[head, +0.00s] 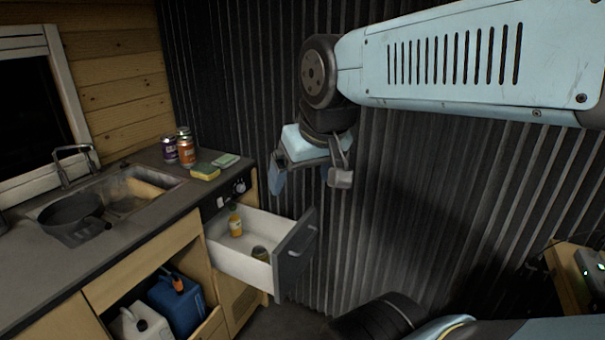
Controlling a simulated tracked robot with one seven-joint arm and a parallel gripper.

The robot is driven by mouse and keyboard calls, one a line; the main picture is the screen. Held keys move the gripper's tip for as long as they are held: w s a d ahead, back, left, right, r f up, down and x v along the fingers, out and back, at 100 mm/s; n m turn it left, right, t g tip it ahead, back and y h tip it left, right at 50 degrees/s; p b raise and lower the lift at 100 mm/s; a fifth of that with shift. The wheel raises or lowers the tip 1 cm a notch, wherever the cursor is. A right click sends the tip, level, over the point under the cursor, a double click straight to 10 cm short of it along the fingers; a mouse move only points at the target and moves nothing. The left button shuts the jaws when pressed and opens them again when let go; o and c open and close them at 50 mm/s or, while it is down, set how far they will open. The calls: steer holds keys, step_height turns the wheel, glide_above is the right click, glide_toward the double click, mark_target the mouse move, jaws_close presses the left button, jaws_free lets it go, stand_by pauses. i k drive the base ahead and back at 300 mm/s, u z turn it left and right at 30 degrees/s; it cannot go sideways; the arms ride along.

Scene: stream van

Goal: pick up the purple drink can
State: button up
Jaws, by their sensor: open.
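The purple drink can (170,151) stands upright on the dark counter, near the back wall behind the sink's right end. An orange can (187,151) stands close beside it on the right, and another can (184,132) shows partly behind them. My gripper (310,182) hangs in the air to the right of the counter, in front of the corrugated wall. It is open, pointing downward, with nothing seen between its fingers. It is well apart from the cans.
Sponges (205,172) lie right of the cans. A sink (130,192) with a dark pan (72,220) is to the left. An open drawer (240,266) juts out below my gripper, holding a yellow bottle (236,222) and a jar. Jugs (178,298) stand in the lower cabinet.

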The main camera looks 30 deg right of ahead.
mark_target(168, 141)
steer(key=u, duration=0.05)
steer(key=i, duration=1.25)
steer(key=u, duration=0.4)
